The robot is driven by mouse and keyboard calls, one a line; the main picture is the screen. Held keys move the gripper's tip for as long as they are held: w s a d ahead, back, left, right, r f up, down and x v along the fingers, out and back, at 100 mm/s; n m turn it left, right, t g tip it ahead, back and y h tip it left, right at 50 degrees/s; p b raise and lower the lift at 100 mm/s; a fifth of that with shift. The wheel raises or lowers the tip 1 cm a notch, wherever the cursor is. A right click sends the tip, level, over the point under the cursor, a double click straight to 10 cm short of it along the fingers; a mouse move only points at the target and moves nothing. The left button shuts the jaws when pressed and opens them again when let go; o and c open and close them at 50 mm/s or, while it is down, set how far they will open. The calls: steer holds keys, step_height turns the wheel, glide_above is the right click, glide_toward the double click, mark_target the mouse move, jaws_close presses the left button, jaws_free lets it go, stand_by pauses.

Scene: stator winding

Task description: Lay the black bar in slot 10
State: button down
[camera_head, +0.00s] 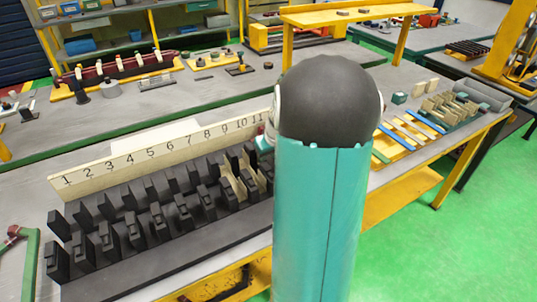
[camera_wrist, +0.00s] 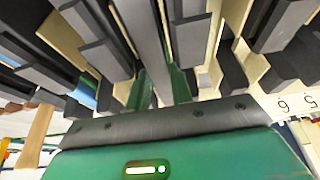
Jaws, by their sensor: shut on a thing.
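The slotted stator fixture, with rows of dark blocks (camera_head: 130,228), stands on the bench at left in the head view. Behind it is a cream board (camera_head: 130,163) with numbers 1 to 11. The label 10 (camera_head: 241,125) is just left of my arm. My gripper (camera_wrist: 164,88) shows in the wrist view with two green fingers, shut on a long dark bar (camera_wrist: 148,38) that runs up between dark blocks. Whether the bar lies in a slot, and which one, I cannot tell.
Cream pieces (camera_head: 232,188) stand among the dark blocks near the right end of the fixture. Blue and white strips (camera_head: 408,130) and a green holder (camera_head: 450,110) lie on the bench right of my arm. A yellow stand (camera_head: 358,12) is behind.

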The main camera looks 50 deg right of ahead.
mark_target(269, 158)
steer(key=shift+f, duration=0.3)
stand_by(0.4)
steer(key=c, duration=1.2)
jaws_free()
steer(key=shift+o, duration=0.2)
steer(key=shift+r, duration=0.25)
steer(key=shift+r, duration=0.35)
steer(key=shift+r, duration=0.3)
steer(key=shift+r, duration=3.65)
steer(key=shift+r, duration=0.15)
